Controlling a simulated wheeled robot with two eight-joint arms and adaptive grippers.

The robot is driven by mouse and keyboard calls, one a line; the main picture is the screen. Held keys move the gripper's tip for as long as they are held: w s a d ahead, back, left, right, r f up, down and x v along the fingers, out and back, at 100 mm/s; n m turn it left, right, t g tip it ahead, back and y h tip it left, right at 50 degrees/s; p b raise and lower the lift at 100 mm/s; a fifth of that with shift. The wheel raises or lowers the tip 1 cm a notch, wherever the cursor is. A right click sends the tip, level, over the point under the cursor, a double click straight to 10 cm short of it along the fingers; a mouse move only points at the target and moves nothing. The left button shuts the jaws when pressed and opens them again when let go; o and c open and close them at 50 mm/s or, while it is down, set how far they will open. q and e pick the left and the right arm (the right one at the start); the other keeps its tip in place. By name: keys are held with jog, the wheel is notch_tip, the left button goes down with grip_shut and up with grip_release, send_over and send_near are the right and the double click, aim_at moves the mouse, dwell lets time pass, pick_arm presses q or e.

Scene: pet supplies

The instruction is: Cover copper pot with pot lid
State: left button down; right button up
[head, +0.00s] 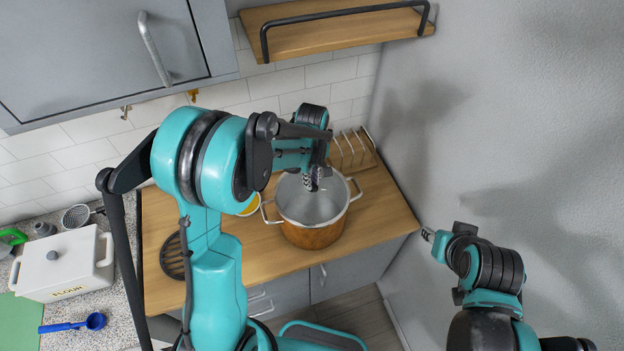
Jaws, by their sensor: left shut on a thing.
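The copper pot (312,237) stands on the wooden counter, with a metal handle on each side. A round grey surface, which I take as the pot lid (308,207), fills the pot's top. My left gripper (314,184) reaches down over the middle of the pot and is shut on the lid, though its fingers hide the grip. I cannot tell whether the lid rests fully on the rim. My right gripper (428,234) is away from the pot, by the right wall; whether it is open is too small to tell.
A wooden rack (352,155) stands behind the pot. A yellow-rimmed bowl (250,205) is left of the pot, partly hidden by my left arm. A dark round trivet (174,257), a white flour box (62,265) and a blue scoop (94,321) are farther left. A shelf (330,32) hangs above.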

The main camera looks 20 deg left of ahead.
pick_arm(q)
jog(key=shift+f+b, duration=0.15)
jog(key=shift+b, duration=0.2)
dwell(0.6)
jog(key=c, duration=1.5)
grip_release()
notch_tip(320, 180, up, 12)
jog(key=shift+r, duration=0.1)
